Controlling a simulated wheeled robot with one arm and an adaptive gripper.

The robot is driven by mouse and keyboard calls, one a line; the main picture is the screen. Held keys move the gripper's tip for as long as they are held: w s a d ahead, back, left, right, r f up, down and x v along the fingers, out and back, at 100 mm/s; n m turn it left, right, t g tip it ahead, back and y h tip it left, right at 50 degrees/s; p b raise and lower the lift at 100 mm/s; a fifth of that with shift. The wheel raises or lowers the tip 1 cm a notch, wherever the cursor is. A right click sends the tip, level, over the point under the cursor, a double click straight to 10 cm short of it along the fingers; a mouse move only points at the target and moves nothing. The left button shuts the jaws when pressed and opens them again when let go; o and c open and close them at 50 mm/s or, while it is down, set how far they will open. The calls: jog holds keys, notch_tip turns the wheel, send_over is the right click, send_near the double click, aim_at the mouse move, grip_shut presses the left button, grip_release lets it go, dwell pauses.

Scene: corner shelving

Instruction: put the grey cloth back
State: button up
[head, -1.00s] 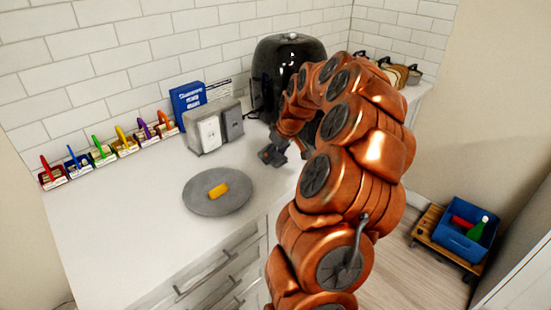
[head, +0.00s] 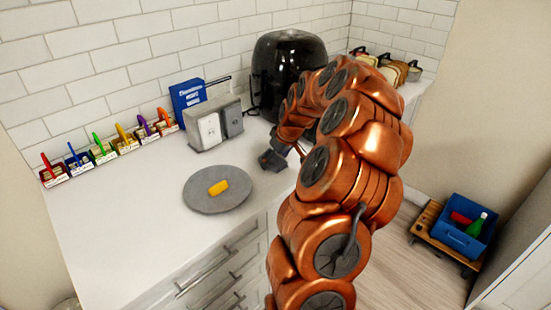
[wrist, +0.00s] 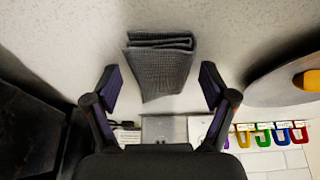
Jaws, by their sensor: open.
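The grey cloth (wrist: 160,62) lies folded on the white counter in the wrist view, with a waffle-like weave. My gripper (wrist: 160,85) is open and empty above the counter, its two fingers apart on either side of the cloth's near part in the picture. I cannot tell the height left between fingertips and cloth. In the head view my gripper (head: 272,160) is over the counter, right of the round grey plate. The cloth cannot be made out there; my gripper and arm cover that area.
The grey plate (head: 205,204) bears a yellow block (head: 218,188). A grey two-panel box (head: 215,124), a blue box (head: 187,100) and a black appliance (head: 288,65) stand along the wall. Several small bins with coloured handles (head: 102,152) line the back left. The front left counter is clear.

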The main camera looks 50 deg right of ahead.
jog(key=shift+r, duration=0.3)
jog(key=b+v, duration=0.2)
jog(key=v, duration=0.9)
jog(key=shift+s+r, duration=0.25)
jog(key=shift+r, duration=0.1)
jog(key=s+a+n+g+y, duration=0.1)
jog(key=s+a+n+g, duration=0.15)
jog(key=a, duration=2.15)
jog(key=s+a+f+g, duration=0.1)
jog(key=s+a+f, duration=0.1)
jog(key=s+a, duration=0.2)
jog(key=s+a+f+m+g, duration=0.1)
jog(key=s+a, duration=0.3)
jog(key=s, duration=0.7)
jog(key=s+a+f+m+g, duration=0.1)
jog(key=s+a+f+g, duration=0.1)
jog(key=s+a, duration=0.3)
jog(key=s+f, duration=0.1)
jog(key=s, duration=0.1)
jog(key=shift+s+f+h, duration=0.25)
jog(key=shift+f+h, duration=0.1)
jog(key=shift+h, duration=0.05)
